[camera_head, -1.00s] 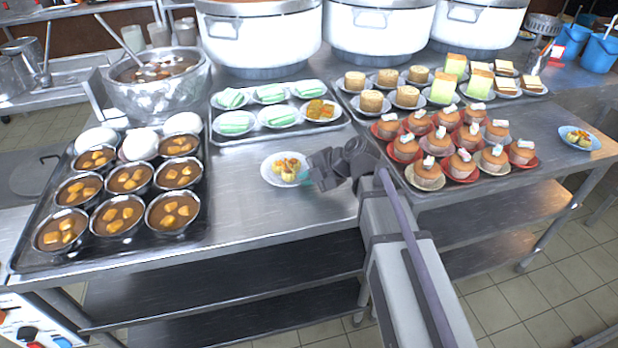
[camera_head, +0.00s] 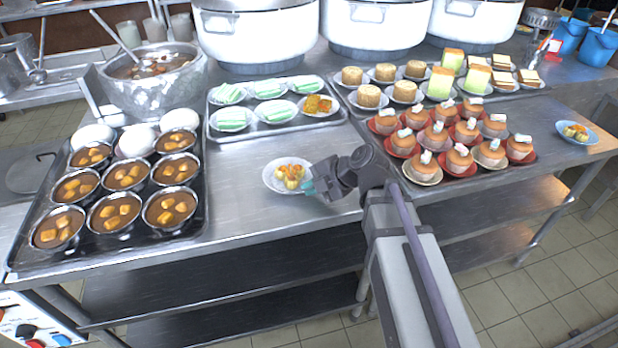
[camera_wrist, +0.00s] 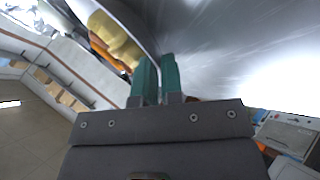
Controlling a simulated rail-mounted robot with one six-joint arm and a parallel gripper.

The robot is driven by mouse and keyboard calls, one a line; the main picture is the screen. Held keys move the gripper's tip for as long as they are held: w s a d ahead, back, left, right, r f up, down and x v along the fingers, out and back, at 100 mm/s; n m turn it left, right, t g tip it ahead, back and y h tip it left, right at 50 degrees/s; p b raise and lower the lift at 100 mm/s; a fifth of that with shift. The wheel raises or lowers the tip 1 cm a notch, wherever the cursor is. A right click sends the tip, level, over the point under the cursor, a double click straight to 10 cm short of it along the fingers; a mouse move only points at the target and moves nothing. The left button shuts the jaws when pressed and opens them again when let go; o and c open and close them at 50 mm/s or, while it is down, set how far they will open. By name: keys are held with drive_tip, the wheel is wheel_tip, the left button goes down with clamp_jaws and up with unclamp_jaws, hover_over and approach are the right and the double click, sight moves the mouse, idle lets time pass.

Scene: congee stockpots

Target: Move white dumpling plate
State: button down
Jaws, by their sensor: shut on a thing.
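The white dumpling plate (camera_head: 277,184) is at the middle of the steel table in the head view, with several yellow-orange dumplings (camera_head: 291,174) on it. My gripper (camera_head: 309,187) is at the plate's right edge, shut on its rim. In the wrist view the two teal fingers (camera_wrist: 158,78) close on the plate's pale rim (camera_wrist: 130,22), with the dumplings (camera_wrist: 112,42) to the left. The head view does not show clearly whether the plate touches the table.
A tray of brown soup bowls (camera_head: 203,205) stands at left, and a tray of green-item plates (camera_head: 212,134) behind. Cupcakes on red plates (camera_head: 384,127) fill the right. Bare steel (camera_head: 240,220) lies in front.

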drive_tip(key=shift+s+d, duration=0.2)
drive_tip(key=shift+s, duration=0.6)
drive_tip(key=shift+s+d, duration=0.2)
drive_tip(key=shift+s, duration=0.65)
drive_tip(key=shift+s+d, duration=0.2)
drive_tip(key=shift+s, duration=0.6)
drive_tip(key=c, duration=1.2)
unclamp_jaws()
drive_tip(key=shift+d, duration=0.1)
